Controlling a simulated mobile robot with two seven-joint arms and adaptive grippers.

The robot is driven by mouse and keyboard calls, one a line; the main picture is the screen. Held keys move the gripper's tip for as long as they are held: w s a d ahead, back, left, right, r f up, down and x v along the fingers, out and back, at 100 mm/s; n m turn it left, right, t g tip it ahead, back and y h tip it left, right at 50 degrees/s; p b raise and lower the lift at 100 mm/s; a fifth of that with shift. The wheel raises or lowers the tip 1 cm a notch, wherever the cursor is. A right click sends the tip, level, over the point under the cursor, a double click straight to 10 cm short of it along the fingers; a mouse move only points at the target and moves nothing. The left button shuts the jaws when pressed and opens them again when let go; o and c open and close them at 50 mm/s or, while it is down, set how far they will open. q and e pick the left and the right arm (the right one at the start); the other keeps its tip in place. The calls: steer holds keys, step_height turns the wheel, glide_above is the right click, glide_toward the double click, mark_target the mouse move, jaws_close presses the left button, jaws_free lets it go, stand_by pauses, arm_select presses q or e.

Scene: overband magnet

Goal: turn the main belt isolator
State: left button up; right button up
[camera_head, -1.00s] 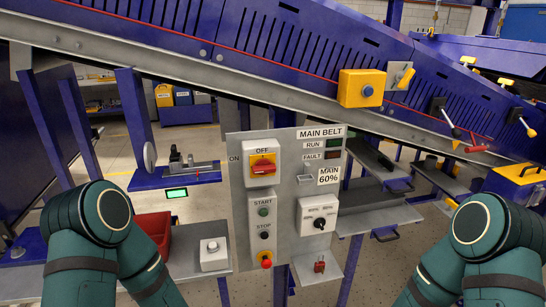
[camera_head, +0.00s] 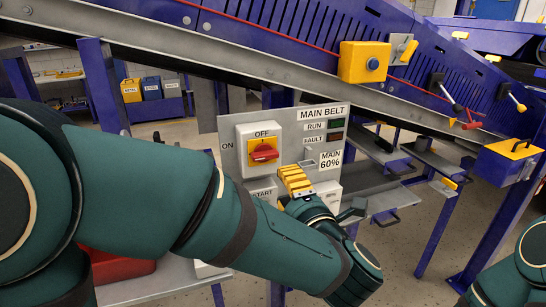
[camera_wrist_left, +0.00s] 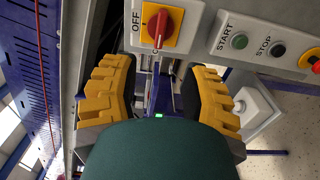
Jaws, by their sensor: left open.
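The main belt isolator (camera_head: 263,152) is a red handle on a yellow plate on a grey box, on the upper left of the control panel. OFF is printed above it and ON to its left. Its handle lies roughly level. My left gripper (camera_head: 295,180), with yellow fingers, is just right of and below the isolator and apart from it. In the left wrist view the isolator (camera_wrist_left: 158,27) sits beyond the open fingers (camera_wrist_left: 160,68), with nothing between them. My left forearm and hand hide the lower panel in the head view. My right gripper is out of view.
START (camera_wrist_left: 239,41) and STOP (camera_wrist_left: 277,49) buttons are on the panel beside the isolator, with a red knob near them. The sloping conveyor frame (camera_head: 270,80) runs above the panel. A red bin (camera_head: 115,267) is at lower left, partly behind my left arm.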

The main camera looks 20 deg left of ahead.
mark_target(266, 158)
arm_select(q)
steer(key=x, duration=1.3)
steer(key=shift+w+a, duration=0.2)
jaws_close()
